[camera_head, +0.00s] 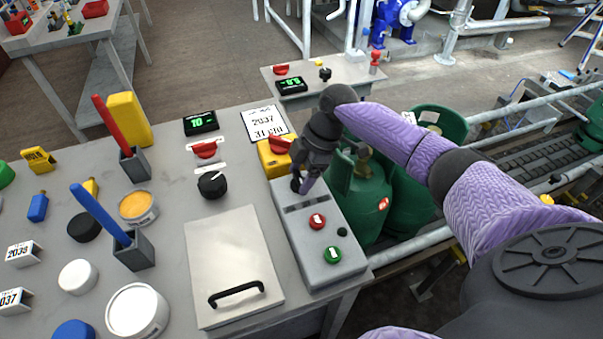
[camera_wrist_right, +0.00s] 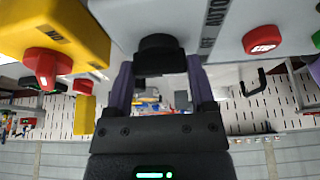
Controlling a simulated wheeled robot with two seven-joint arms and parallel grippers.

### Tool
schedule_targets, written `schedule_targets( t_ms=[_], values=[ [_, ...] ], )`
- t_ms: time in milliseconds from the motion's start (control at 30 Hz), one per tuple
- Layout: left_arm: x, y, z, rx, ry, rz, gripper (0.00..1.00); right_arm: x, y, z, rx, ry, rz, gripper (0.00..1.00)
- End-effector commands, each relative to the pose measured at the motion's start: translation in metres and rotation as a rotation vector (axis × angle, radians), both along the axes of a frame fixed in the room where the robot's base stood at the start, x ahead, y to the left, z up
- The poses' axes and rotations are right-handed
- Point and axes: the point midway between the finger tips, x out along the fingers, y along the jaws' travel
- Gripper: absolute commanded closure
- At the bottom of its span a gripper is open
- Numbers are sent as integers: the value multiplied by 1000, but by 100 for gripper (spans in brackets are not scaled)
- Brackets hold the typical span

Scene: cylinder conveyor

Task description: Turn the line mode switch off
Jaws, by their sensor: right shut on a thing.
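The mode switch is a black knob (camera_head: 296,184) at the far end of the grey control box (camera_head: 319,268). My right gripper (camera_head: 308,184) reaches down over it and partly hides it in the head view. In the right wrist view the knob (camera_wrist_right: 160,52) sits between the purple fingers of my right gripper (camera_wrist_right: 160,82), which are shut on it. Lettering beside the knob includes "AUTO"; which position the knob points to cannot be made out. My left gripper is out of view.
A yellow box with a red rotary handle (camera_head: 280,144) adjoins the far end of the control box. A red button (camera_head: 317,221) and a green button (camera_head: 332,254) lie nearer. Green gas cylinders (camera_head: 362,205) stand just right, and a lidded panel (camera_head: 235,265) lies left.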

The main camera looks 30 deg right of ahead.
Motion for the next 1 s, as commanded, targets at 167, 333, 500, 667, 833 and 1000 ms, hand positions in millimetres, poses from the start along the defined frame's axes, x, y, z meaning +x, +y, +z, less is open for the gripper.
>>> schedule_targets(
  t_ms=[167,333,500,667,833,1000],
  values=[
    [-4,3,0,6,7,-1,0,0,0,0,1,-1,22,88],
    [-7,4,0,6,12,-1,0,0,0,0,1,-1,26,88],
    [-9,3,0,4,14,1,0,0,0,0,1,-1,26,88],
    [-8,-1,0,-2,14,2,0,0,0,0,1,-1,25,4],
    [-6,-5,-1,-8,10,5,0,0,0,0,0,0,25,0],
    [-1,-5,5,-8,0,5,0,-1,-5,15,-1,-2,24,0]
  ],
)
